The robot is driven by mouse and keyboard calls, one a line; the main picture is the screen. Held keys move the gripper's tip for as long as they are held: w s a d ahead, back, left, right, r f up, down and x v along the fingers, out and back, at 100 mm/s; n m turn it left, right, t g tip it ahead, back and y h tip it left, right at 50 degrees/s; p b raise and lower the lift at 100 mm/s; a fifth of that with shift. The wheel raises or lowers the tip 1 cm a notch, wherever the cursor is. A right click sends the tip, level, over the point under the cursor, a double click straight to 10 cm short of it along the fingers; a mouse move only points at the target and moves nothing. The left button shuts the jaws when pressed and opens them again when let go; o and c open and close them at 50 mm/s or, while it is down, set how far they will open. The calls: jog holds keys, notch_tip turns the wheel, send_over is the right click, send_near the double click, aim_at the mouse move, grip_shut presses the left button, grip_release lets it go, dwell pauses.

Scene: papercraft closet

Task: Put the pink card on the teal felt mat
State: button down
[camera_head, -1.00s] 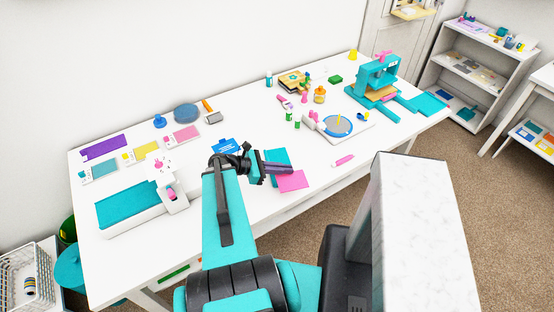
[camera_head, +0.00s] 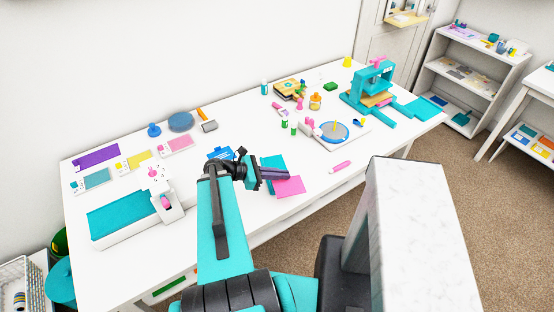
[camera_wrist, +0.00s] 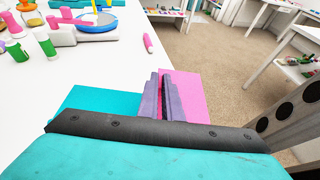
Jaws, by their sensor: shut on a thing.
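The pink card (camera_head: 290,187) is a flat square beside the lower right of the teal felt mat. It also shows in the wrist view (camera_wrist: 187,90), at the right of my fingers, with a pink strip between them. The teal felt mat (camera_head: 273,161) lies flat on the white table and shows at the left in the wrist view (camera_wrist: 95,101). My gripper (camera_head: 283,174) is shut on the card; its purple fingers (camera_wrist: 163,85) cover part of the mat and card. I cannot tell how high the card is above the table.
A pink marker (camera_head: 341,167) lies to the right. A round blue plate (camera_head: 333,132), several small bottles and a teal press (camera_head: 372,90) stand farther back right. A trimmer (camera_head: 122,216) is at the left. The table's front edge is close to the card.

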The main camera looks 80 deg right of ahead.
jog(key=shift+w+d+f+b, duration=0.15)
jog(key=shift+d+b, duration=0.25)
jog(key=shift+b, duration=1.7)
jog(key=shift+w+d+f+b, duration=0.1)
jog(key=shift+d+b, duration=0.25)
jog(key=shift+b, duration=1.75)
jog(key=b, duration=0.7)
jog(key=shift+d+f+b, duration=0.1)
jog(key=shift+b, duration=0.2)
jog(key=shift+d+b, duration=0.15)
jog(key=shift+b, duration=0.25)
jog(key=d+b, duration=0.1)
jog(key=b, duration=0.1)
jog(key=d+b, duration=0.1)
jog(key=b, duration=0.1)
jog(key=shift+w+d+f+b, duration=0.1)
jog(key=shift+w+d+b, duration=0.1)
jog(key=shift+w+b, duration=0.15)
jog(key=d, duration=0.1)
jog(key=w+d, duration=0.1)
jog(key=d, duration=0.3)
jog(key=shift+w+d+p, duration=0.1)
jog(key=shift+w+p, duration=0.2)
jog(key=shift+p, duration=0.05)
send_over(276, 160)
jog(key=shift+f, duration=0.3)
jog(key=shift+f, duration=1.8)
